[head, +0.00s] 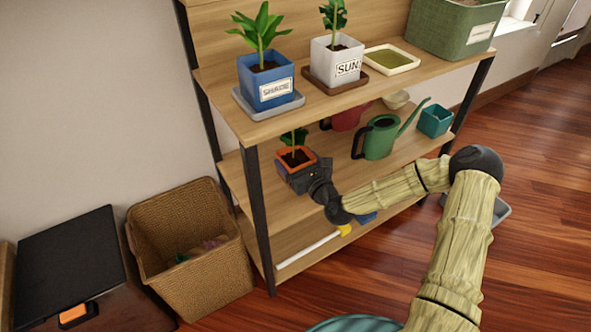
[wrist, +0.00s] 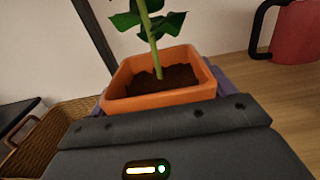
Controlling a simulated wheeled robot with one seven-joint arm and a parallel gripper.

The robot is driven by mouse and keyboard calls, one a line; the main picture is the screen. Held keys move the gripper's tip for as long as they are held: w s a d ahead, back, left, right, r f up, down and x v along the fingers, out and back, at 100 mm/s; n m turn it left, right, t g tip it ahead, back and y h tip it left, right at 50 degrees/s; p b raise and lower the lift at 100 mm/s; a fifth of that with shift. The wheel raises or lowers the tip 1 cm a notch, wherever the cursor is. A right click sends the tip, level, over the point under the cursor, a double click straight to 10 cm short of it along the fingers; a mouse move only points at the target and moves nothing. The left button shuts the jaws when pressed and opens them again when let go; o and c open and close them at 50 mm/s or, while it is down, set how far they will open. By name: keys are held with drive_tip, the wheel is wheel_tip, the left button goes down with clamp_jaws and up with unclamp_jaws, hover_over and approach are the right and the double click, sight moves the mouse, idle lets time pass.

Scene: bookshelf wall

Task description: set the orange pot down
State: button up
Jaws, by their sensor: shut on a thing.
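The orange pot (head: 296,155) is square, holds dark soil and a green plant, and is at the left end of the middle shelf (head: 335,160). It also shows in the wrist view (wrist: 160,97), upright or nearly so. My gripper (head: 303,172) is shut on the pot from the front right. A purple-grey edge shows around the pot's far side in the wrist view (wrist: 220,80); I cannot tell exactly what it is. The pot's base is hidden behind my gripper, so I cannot tell whether it touches the shelf.
A black shelf post (head: 260,215) stands left of the pot. A red can (head: 347,117), a green watering can (head: 381,138) and a teal pot (head: 435,120) share the middle shelf. The top shelf (head: 225,95) holds blue and white pots. A wicker basket (head: 195,285) stands on the floor.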

drive_tip(key=shift+f+b, duration=0.8)
drive_tip(key=shift+f, duration=1)
drive_tip(key=shift+f, duration=0.15)
drive_tip(key=o, duration=1.3)
drive_tip(key=shift+c, duration=0.2)
drive_tip(key=p+v, duration=0.3)
drive_tip(key=v, duration=0.9)
